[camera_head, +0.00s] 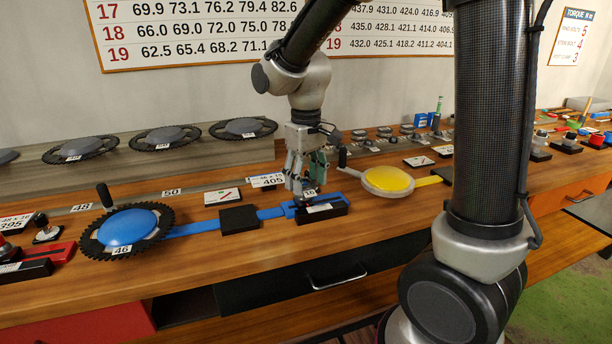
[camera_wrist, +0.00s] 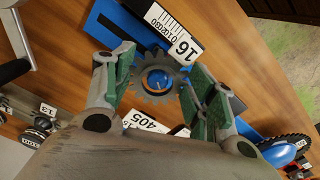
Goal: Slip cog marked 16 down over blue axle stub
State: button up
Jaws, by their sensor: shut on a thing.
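A small grey toothed cog (camera_wrist: 155,93) is between the green-padded fingers of my gripper (camera_wrist: 165,82), which is shut on it. Round blue, with a small orange spot, shows in the cog's middle; I cannot tell if the cog is around the blue axle stub or still above it. In the head view my gripper (camera_head: 308,188) points down over the right end of the blue bar (camera_head: 273,213), where a small tag reading 16 shows. The fingers hide most of the cog and stub there. A label reading 16 (camera_wrist: 186,47) lies beside the cog in the wrist view.
A big black chainring with a blue dome marked 46 (camera_head: 122,228) stands at the left end of the bar. A black block (camera_head: 238,219) sits midway. A yellow disc with a crank handle (camera_head: 388,181) is close right of my gripper. A 405 label (camera_head: 268,181) lies behind.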

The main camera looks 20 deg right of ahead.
jog(key=o, duration=1.1)
notch_tip(320, 180, up, 12)
jog(key=shift+f, duration=0.1)
dwell(0.4)
